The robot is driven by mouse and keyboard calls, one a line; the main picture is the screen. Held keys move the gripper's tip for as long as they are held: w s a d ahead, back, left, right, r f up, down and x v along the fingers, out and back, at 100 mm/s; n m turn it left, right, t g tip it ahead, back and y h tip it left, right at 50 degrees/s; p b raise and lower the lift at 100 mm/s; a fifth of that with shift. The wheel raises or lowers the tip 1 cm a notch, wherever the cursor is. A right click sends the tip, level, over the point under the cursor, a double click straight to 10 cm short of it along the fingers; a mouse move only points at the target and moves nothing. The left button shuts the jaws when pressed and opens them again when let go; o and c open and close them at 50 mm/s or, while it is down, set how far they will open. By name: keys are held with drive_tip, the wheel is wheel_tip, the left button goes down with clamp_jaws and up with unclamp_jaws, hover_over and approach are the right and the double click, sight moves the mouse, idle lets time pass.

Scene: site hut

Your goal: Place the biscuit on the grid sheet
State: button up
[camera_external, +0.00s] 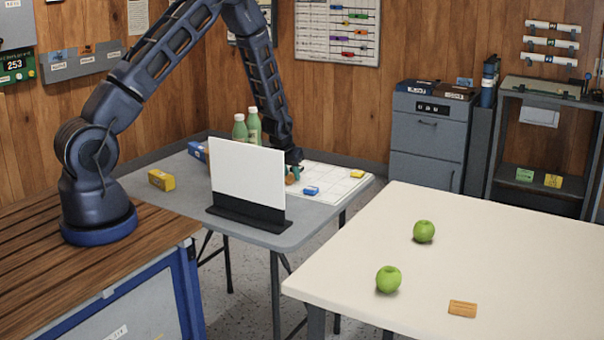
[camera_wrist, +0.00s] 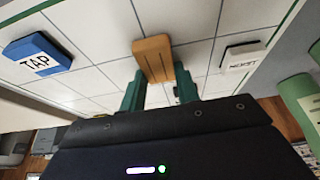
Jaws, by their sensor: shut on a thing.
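The biscuit (camera_wrist: 153,58) is a tan-brown rectangular bar between the green fingertips of my gripper (camera_wrist: 160,84), which is shut on it. In the external view my gripper (camera_external: 294,170) is low behind the white upright panel, at the left part of the grid sheet (camera_external: 335,178). The panel partly hides the fingers and the held biscuit there. The white grid sheet (camera_wrist: 100,25) with thin dark lines fills the wrist view behind the biscuit. I cannot tell whether the biscuit touches the sheet.
A white panel (camera_external: 247,175) on a black foot stands in front. A blue TAP block (camera_wrist: 37,55) and a white labelled block (camera_wrist: 242,57) lie on the sheet. Green bottles (camera_external: 254,125) stand behind. The cream table holds green apples (camera_external: 388,279) and an orange-brown bar (camera_external: 462,308).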

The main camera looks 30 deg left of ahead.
drive_tip(key=shift+f, duration=0.1)
drive_tip(key=o, duration=0.9)
drive_tip(key=shift+o, duration=0.2)
